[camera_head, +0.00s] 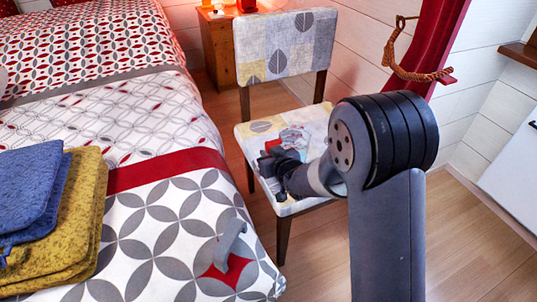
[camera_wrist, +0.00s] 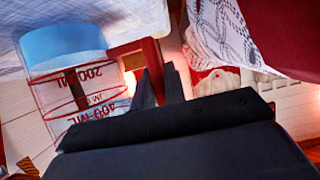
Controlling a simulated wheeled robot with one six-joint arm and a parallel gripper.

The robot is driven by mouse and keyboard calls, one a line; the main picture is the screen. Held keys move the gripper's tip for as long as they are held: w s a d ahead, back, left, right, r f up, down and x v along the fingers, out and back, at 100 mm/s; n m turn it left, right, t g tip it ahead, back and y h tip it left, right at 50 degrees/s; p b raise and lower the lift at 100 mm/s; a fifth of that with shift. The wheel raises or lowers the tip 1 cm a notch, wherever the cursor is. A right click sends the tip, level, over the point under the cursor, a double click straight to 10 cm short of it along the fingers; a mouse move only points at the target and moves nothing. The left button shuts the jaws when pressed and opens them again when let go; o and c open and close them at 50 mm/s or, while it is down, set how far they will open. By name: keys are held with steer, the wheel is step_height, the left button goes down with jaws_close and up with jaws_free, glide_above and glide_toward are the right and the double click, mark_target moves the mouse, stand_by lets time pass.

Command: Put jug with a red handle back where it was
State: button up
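The clear jug with red markings, a blue bottom part and a red handle is at the chair seat (camera_head: 258,127). In the head view the jug (camera_head: 294,137) is small and partly behind my gripper (camera_head: 270,168). The wrist view is upside down: the jug (camera_wrist: 80,85) fills the left, its blue part toward the pale seat surface, its lettering inverted. The red handle (camera_wrist: 152,58) runs between my two dark fingers (camera_wrist: 159,85), which are close together on either side of it. I cannot tell whether the jug's base touches the seat.
A wooden nightstand (camera_head: 219,45) stands behind the chair. A red curtain (camera_head: 430,40) hangs at right. Floor (camera_head: 465,240) is clear at right.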

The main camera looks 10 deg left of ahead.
steer(key=o, duration=0.4)
steer(key=shift+o, duration=0.2)
steer(key=shift+r, duration=0.2)
steer(key=p+v, duration=0.3)
steer(key=v, duration=0.9)
